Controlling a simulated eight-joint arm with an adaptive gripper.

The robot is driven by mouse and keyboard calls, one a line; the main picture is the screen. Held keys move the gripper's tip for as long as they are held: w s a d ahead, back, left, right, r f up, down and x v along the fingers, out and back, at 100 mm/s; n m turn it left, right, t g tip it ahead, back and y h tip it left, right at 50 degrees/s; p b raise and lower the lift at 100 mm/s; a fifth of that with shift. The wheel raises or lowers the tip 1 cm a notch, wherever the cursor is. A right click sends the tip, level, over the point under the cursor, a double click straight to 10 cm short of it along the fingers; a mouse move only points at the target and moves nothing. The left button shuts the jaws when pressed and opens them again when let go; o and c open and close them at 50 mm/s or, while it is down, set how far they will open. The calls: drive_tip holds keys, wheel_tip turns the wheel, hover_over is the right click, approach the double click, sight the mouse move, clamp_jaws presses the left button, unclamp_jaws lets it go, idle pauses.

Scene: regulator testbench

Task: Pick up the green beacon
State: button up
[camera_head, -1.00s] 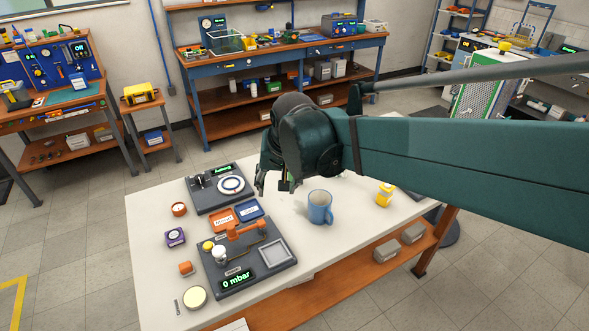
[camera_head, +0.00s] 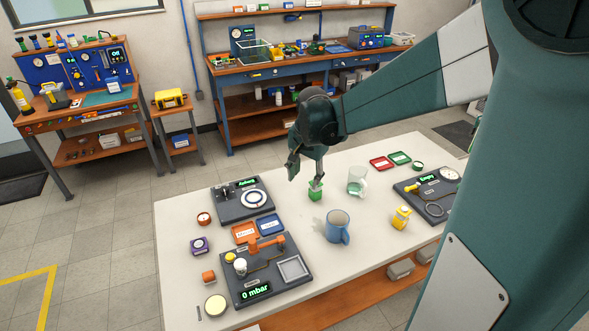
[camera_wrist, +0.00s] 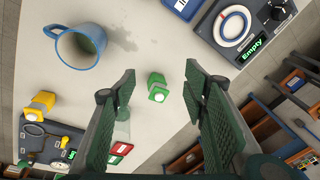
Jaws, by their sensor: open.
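The green beacon (camera_head: 315,193) stands on the white table, a small green block with a pale top. It also shows in the wrist view (camera_wrist: 158,88), lying between the lines of my two fingers and a little beyond their tips. My gripper (camera_head: 304,177) is open and empty, just above and slightly left of the beacon in the head view. In the wrist view both ridged green fingers (camera_wrist: 162,95) are spread wide, and the beacon is not touched by either.
A blue mug (camera_head: 338,228) and a clear beaker (camera_head: 357,182) stand near the beacon. A yellow beacon (camera_head: 401,218) is at right. Panels with displays (camera_head: 244,200) and (camera_head: 428,193) flank the table. Red and green trays (camera_head: 381,163) lie behind.

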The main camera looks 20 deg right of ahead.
sight(315, 195)
drive_tip(key=w+d+f+m+p, duration=0.1)
drive_tip(key=w+d+f+p, duration=0.1)
drive_tip(key=w+d+f+m+g+p, duration=0.1)
drive_tip(key=w+d+f+m, duration=0.1)
drive_tip(key=d, duration=0.1)
drive_tip(key=w+d+f+m+g+p, duration=0.1)
drive_tip(key=w+d+f+p, duration=0.1)
drive_tip(key=w, duration=0.1)
drive_tip(key=shift+d+m+p, duration=0.3)
drive_tip(key=shift+p, duration=0.05)
drive_tip(key=shift+w+d+f+p, duration=0.3)
drive_tip(key=shift+d+f, duration=0.15)
drive_tip(key=shift+f, duration=0.15)
drive_tip(key=shift+f+m, duration=0.1)
drive_tip(key=shift+m, duration=0.2)
drive_tip(key=shift+f, duration=1.25)
drive_tip(key=shift+f, duration=0.15)
drive_tip(key=shift+d+f, duration=0.1)
drive_tip(key=shift+f, duration=2.35)
drive_tip(key=shift+c, duration=0.6)
